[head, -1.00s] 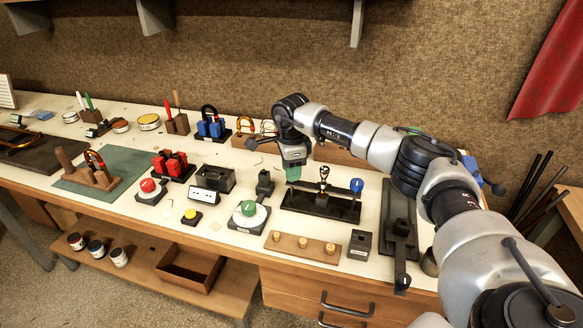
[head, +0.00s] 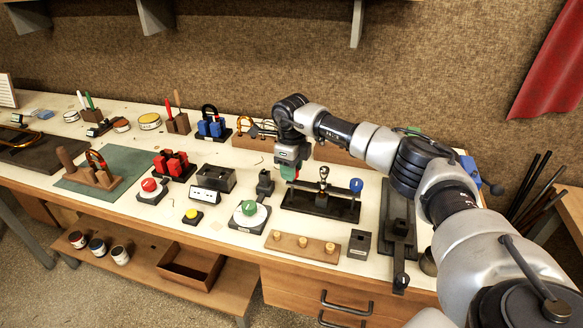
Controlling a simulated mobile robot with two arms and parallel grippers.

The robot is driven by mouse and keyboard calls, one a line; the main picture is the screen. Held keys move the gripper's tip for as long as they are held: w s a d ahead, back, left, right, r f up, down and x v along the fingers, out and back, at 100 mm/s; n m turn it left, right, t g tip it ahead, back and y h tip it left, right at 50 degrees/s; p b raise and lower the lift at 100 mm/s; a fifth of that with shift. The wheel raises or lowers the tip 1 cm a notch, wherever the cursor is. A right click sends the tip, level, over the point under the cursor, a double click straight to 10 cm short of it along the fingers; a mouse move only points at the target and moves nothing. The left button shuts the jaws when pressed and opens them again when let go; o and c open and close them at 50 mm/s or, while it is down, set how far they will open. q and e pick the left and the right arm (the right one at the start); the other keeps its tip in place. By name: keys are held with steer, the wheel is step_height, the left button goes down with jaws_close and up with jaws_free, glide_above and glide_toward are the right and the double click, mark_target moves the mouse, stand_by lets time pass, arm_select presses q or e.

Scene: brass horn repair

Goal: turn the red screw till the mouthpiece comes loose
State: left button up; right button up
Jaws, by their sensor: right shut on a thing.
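The dark mouthpiece puller (head: 330,208) stands on the bench right of centre. The small metal mouthpiece (head: 323,174) sits upright in its middle. A blue screw knob (head: 357,185) tops its right end. My right gripper (head: 290,174) points down over its left end, its green-tipped fingers shut on the red screw. Only a sliver of red shows beside the fingers, so most of the screw is hidden. I cannot tell whether the mouthpiece is loose. My left gripper is out of view.
In front lie a wooden strip with brass knobs (head: 302,246) and a small dark block (head: 359,243). A green-topped dial (head: 249,212) is at left front. A long dark fixture (head: 398,226) stands to the right, beneath my right arm.

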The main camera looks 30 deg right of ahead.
steer(key=shift+r, duration=0.15)
steer(key=o, duration=0.9)
step_height(320, 180, up, 11)
steer(key=shift+f+b, duration=0.15)
steer(key=shift+b, duration=0.8)
steer(key=shift+f, duration=0.1)
